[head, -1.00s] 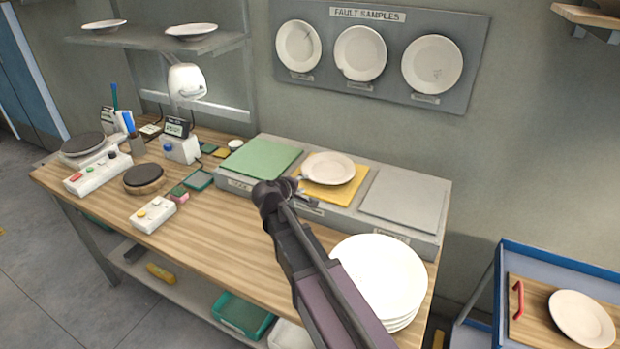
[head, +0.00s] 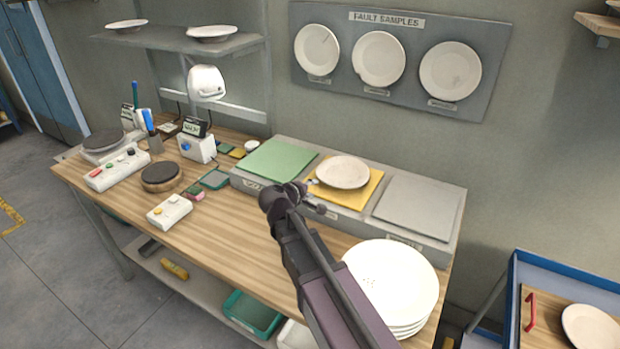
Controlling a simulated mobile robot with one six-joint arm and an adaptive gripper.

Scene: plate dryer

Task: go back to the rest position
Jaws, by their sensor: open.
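My gripper (head: 314,183) is near the left edge of a white plate (head: 344,172). The plate lies on the yellow mat (head: 371,193), the middle of three mats on the grey stand. My wrist hides part of the gripper, and only a small piece of its fingers shows. It is open, and I see nothing held in it. Whether a finger touches the plate's rim cannot be told. My arm reaches over the wooden bench from the lower right.
A plate stack (head: 392,282) stands close to the right of my arm. The green mat (head: 276,160) and grey mat (head: 418,203) are bare. A lamp (head: 206,83) and control boxes (head: 169,211) stand on the left. A blue trolley (head: 516,290) is at the right. The bench's front middle is clear.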

